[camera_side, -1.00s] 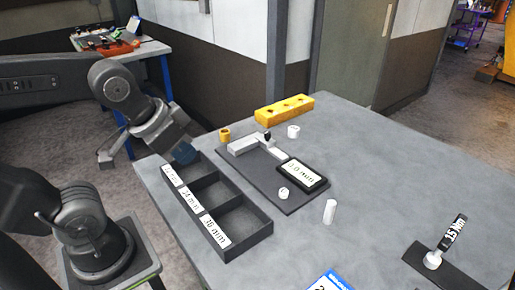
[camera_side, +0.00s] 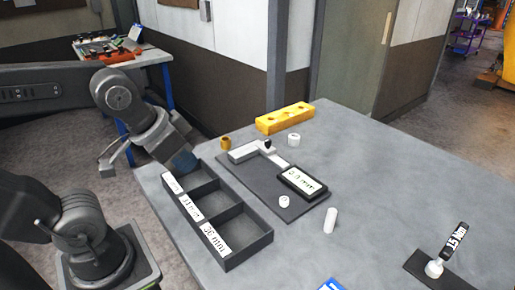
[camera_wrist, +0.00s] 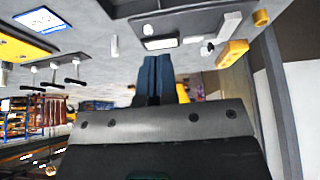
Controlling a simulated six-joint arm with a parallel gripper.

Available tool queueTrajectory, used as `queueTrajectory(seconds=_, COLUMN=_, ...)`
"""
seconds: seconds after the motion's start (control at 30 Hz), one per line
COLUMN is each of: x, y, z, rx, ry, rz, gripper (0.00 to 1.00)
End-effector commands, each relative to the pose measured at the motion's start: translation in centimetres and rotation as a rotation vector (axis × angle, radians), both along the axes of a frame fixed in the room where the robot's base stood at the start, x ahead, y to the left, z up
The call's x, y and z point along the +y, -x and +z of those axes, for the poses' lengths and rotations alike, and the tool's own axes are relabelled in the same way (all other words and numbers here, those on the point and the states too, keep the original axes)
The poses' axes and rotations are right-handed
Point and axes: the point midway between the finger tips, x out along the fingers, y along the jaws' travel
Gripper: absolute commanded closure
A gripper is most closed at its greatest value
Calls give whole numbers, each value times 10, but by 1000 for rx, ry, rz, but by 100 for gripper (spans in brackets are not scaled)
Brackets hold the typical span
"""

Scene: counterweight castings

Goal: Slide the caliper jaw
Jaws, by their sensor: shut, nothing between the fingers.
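The caliper lies on a dark plate (camera_side: 312,207) on the table, its pale bar (camera_side: 243,154) and a sliding jaw with a black knob (camera_side: 267,145) at the far side. A black-framed display (camera_side: 302,182) sits on the plate; its first digit is unclear, followed by "mm". In the wrist view the display (camera_wrist: 160,44) and pale bar (camera_wrist: 229,24) show beyond my fingers. My gripper (camera_side: 184,161) is at the left table edge, over the tray's far end and well left of the caliper. Its blue fingers (camera_wrist: 160,76) are shut and empty.

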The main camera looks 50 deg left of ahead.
Motion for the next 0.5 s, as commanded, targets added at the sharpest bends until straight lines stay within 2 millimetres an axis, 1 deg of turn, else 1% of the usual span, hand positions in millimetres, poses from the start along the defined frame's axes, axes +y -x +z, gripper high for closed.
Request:
queueTrajectory(seconds=0.07, x=0, y=0, z=0, rx=0, ry=0, rz=0, gripper=100)
queueTrajectory(seconds=0.17, x=0, y=-2, z=2, rx=3, ry=-1, rz=0, gripper=90)
queueTrajectory(seconds=0.27, x=3, y=-14, z=11, rx=22, ry=-10, rz=-6, gripper=81)
queueTrajectory(seconds=0.37, x=8, y=-39, z=27, rx=63, ry=-26, rz=-21, gripper=71)
queueTrajectory(seconds=0.47, x=17, y=-75, z=43, rx=118, ry=-45, rz=-44, gripper=62)
queueTrajectory(seconds=0.5, x=22, y=-90, z=48, rx=140, ry=-52, rz=-54, gripper=58)
